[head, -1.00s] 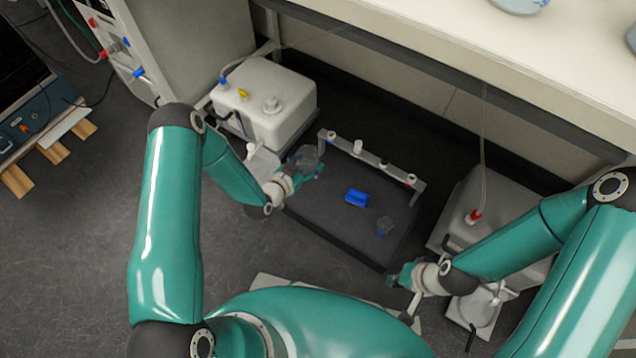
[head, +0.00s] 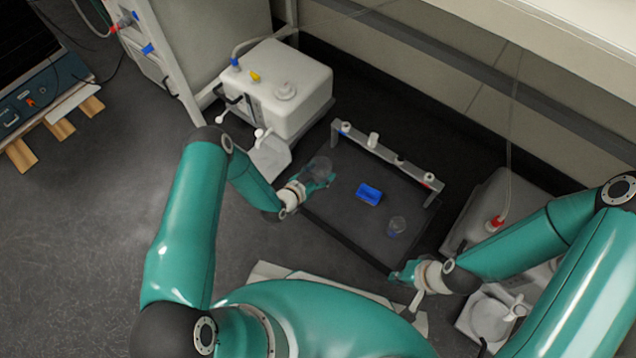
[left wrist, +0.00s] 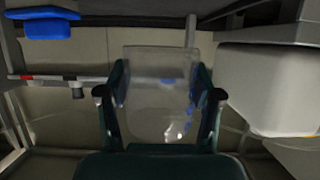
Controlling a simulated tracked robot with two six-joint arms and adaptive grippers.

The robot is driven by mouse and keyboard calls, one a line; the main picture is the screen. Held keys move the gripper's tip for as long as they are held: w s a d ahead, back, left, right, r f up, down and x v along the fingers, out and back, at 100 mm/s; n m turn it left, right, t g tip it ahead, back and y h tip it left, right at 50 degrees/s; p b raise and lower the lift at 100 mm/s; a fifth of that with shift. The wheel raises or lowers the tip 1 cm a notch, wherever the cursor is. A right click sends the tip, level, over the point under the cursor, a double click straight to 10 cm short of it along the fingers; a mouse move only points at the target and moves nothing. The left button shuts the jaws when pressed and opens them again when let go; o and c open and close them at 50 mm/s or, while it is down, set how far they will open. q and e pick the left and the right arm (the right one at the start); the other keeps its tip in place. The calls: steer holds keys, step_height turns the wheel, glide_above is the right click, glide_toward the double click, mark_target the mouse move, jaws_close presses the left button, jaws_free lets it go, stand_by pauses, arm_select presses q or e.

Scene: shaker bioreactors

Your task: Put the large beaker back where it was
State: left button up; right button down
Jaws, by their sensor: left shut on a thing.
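The large beaker (left wrist: 158,95) is clear glass and sits between the two fingers of my left gripper (left wrist: 160,98) in the left wrist view. In the head view the beaker (head: 319,168) shows at the tip of my left gripper (head: 318,178), over the left end of the dark tray (head: 345,238). My left gripper is shut on it. Whether the beaker touches the tray is hard to tell. My right gripper (head: 405,273) is near the tray's front right corner with nothing visible in it; its fingers are too small to read.
A blue block-like holder (head: 369,194) and a small clear beaker (head: 397,226) stand on the tray. A grey rail (head: 385,157) with several white knobs runs along its back. White tanks stand left (head: 285,90) and right (head: 500,205) of the tray.

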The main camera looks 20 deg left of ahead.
arm_select(q)
steer(key=shift+f+b, duration=1.05)
steer(key=shift+f, duration=1.55)
steer(key=shift+f, duration=0.1)
steer(key=o, duration=1.3)
